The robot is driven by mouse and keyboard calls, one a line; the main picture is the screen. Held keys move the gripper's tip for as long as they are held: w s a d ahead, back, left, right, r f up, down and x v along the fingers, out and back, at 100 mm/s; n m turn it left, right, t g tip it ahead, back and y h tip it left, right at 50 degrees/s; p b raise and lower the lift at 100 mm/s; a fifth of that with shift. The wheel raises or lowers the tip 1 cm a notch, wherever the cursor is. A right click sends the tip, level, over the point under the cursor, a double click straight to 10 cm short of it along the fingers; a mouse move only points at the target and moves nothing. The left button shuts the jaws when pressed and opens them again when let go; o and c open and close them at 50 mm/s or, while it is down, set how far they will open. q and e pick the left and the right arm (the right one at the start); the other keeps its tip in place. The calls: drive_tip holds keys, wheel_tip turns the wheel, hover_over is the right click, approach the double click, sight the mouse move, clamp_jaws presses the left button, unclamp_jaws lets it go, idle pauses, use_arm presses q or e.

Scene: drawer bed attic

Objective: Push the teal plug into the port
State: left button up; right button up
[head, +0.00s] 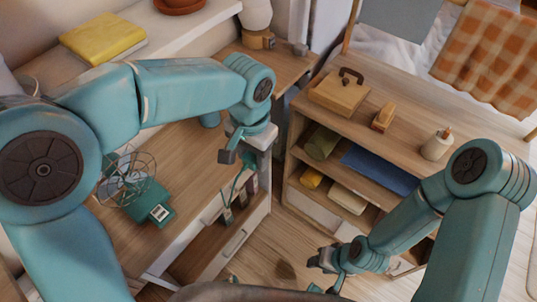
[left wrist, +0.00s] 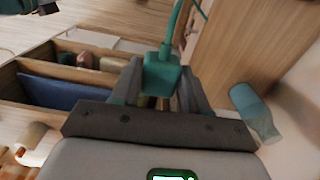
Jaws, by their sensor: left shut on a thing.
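My left gripper (head: 243,150) is shut on the teal plug (left wrist: 160,76), which sits between its fingers in the left wrist view. A teal cord (left wrist: 173,25) runs up from the plug there. In the head view the gripper hangs over the desk's right edge, and the plug is hard to make out. A teal cord (head: 238,182) shows just below it. A teal fan base (head: 150,205) with a pale panel (head: 160,213) stands on the desk, left of the gripper. I cannot tell a port opening on it. My right gripper (head: 325,270) is low over the floor; its jaw gap is unclear.
The wire fan cage (head: 127,172) stands up at the base. A teal bottle (left wrist: 250,108) is right of the plug in the wrist view. A wooden shelf unit (head: 375,150) stands to the right, with a floor gap between it and the desk (head: 180,150).

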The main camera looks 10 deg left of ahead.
use_arm(q)
drive_tip(key=shift+s+a+r+n, duration=0.4)
drive_tip(key=shift+a+r+n, duration=0.1)
drive_tip(key=shift+r, duration=0.1)
drive_tip(key=shift+w+d, duration=0.1)
drive_tip(key=w+d+n, duration=0.4)
drive_tip(key=w+d, duration=0.3)
drive_tip(key=d, duration=0.1)
drive_tip(key=shift+w+d+n, duration=0.25)
drive_tip(key=shift+d+n, duration=0.05)
drive_tip(key=shift+s, duration=0.1)
drive_tip(key=s+a+f+m, duration=0.1)
drive_tip(key=f+m, duration=0.3)
drive_tip(key=m, duration=0.4)
drive_tip(key=s+a+f+m, duration=0.1)
drive_tip(key=a+f+m, duration=0.2)
drive_tip(key=m, duration=0.6)
wheel_tip(320, 180, down, 2)
drive_tip(key=shift+s+a+f, duration=0.2)
drive_tip(key=shift+s+f, duration=0.05)
drive_tip(key=shift+s, duration=0.1)
